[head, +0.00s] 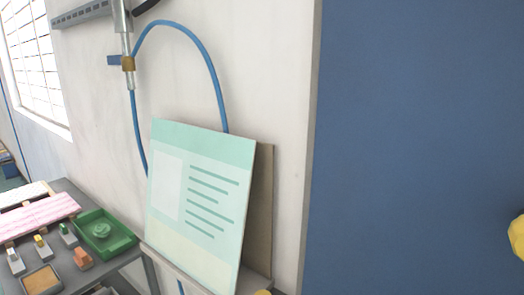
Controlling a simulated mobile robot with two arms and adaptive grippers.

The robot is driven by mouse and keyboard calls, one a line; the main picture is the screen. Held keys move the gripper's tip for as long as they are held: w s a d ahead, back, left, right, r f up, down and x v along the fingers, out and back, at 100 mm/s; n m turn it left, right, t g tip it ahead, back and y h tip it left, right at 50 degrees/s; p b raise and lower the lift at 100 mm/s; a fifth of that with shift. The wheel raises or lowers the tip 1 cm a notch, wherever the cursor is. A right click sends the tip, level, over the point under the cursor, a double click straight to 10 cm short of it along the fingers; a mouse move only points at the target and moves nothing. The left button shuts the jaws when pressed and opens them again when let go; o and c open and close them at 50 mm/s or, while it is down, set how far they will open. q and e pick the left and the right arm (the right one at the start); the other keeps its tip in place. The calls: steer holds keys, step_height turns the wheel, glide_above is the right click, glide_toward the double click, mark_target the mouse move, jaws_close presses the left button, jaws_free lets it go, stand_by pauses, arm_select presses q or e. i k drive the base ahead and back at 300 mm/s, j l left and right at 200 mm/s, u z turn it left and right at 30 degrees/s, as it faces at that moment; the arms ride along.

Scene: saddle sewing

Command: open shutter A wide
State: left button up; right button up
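A bright window (36,60) with thin horizontal bars or slats is at the upper left edge of the head view, cut off by the frame. I cannot tell whether this is shutter A, and no letter shows on it. Neither of my grippers is in view.
A pale green board (200,195) leans against the white wall, a brown panel (263,205) behind it. A blue hose (190,36) hangs above. Lower left, a grey table (70,187) holds a green tray (126,241), pink-white slabs (38,217) and small blocks. A blue wall (415,140) fills the right.

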mark_target(417, 186)
steer(key=z, duration=0.45)
steer(key=k+j+z, duration=0.1)
steer(key=j+z, duration=0.15)
steer(key=z, duration=0.2)
steer(key=k+j+z, duration=0.1)
steer(key=j+z, duration=0.15)
steer(key=z, duration=0.2)
steer(key=k+j+z, duration=0.15)
steer(key=z, duration=0.3)
